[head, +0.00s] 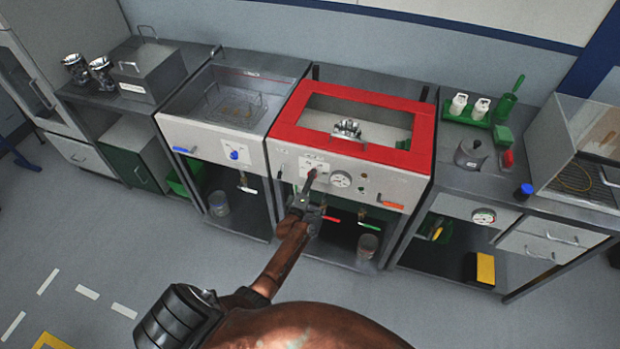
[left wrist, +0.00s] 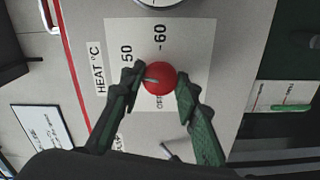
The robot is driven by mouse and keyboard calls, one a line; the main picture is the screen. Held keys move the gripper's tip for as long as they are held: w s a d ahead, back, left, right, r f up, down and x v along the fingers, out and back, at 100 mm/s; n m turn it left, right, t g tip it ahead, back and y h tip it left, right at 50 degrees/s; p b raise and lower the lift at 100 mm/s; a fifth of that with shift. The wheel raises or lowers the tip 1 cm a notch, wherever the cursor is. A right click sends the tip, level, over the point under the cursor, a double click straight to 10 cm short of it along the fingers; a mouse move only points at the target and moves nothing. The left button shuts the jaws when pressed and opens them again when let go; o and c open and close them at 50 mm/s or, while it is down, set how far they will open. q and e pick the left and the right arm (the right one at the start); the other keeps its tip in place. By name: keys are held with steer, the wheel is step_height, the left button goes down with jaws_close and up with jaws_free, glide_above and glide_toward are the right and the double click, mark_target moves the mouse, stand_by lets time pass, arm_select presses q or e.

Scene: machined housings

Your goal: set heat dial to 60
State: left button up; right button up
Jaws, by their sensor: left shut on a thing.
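The red heat dial (left wrist: 158,72) sits on a white plate (left wrist: 195,45) marked HEAT °C, with 50, 60 and OFF around the dial. A pale mark on the dial's face points toward the left of the left wrist view, not at the 60. My left gripper (left wrist: 159,82) has one finger on each side of the dial and is shut on it. In the head view my left gripper (head: 308,190) reaches up to the front panel of the red-rimmed unit (head: 290,135), partly covering the dial (head: 312,173). My right gripper is not in view.
A round gauge (head: 341,179) is right of the dial, with an orange handle (head: 391,205) farther right. A similar unit with a blue dial (head: 235,154) stands to the left. Red and green handles (head: 333,219) show below the panel. The floor in front is open.

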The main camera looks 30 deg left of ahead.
arm_select(q)
steer(key=shift+f+m, duration=0.15)
steer(key=shift+m, duration=7.35)
steer(key=o, duration=1.2)
steer(key=shift+c, duration=0.2)
steer(key=shift+s, duration=0.15)
steer(key=v, duration=1.1)
steer(key=shift+s, duration=0.35)
